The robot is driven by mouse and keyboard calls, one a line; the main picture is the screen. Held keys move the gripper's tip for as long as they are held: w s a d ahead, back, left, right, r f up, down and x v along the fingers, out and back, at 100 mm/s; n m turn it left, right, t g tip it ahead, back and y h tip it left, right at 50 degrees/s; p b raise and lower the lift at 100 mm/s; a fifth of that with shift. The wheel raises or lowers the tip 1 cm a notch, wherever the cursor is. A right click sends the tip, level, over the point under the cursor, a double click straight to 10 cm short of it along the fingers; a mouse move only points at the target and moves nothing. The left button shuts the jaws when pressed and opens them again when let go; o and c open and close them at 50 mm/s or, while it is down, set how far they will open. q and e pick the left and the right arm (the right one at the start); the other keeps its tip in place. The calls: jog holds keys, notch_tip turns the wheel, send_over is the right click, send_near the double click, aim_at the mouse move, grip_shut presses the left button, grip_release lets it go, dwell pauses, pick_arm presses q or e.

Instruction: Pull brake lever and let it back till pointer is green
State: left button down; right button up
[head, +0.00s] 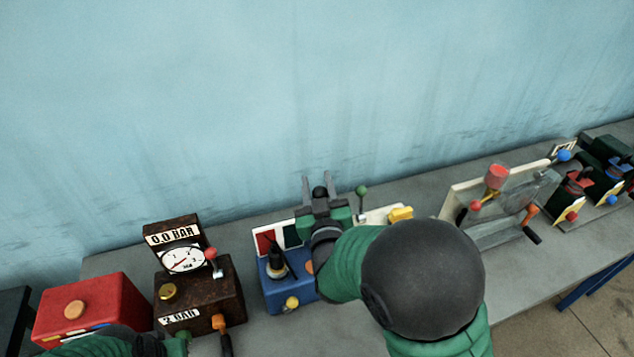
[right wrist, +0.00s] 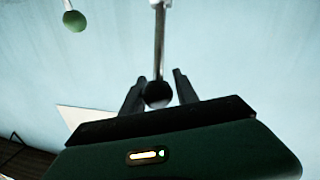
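The brake lever shows as a metal rod (right wrist: 160,40) with a black ball knob (right wrist: 158,95) in the right wrist view. In the head view the black knob (head: 320,192) lies between the fingers of my right gripper (head: 319,184). The fingers stand apart on either side of it, with small gaps visible. A panel with red and dark green fields (head: 266,241) stands left of my right gripper, behind a blue box (head: 274,296). I cannot make out the pointer's position. My left gripper (head: 177,340) is only partly in view at the bottom left; its fingers cannot be made out.
A rusty gauge box (head: 200,291) with an orange-and-black crank and a red box (head: 90,306) stand at the left. A green-knobbed lever (head: 361,191) and yellow part (head: 400,214) are right of my right gripper. A clear-panelled device (head: 500,205) stands further right.

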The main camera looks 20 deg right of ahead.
jog(key=shift+w+a+f, duration=0.1)
jog(key=shift+w+f, duration=0.05)
jog(key=c, duration=0.4)
jog(key=shift+d, duration=0.3)
grip_shut()
jog(key=shift+a, duration=0.15)
jog(key=shift+f, duration=0.2)
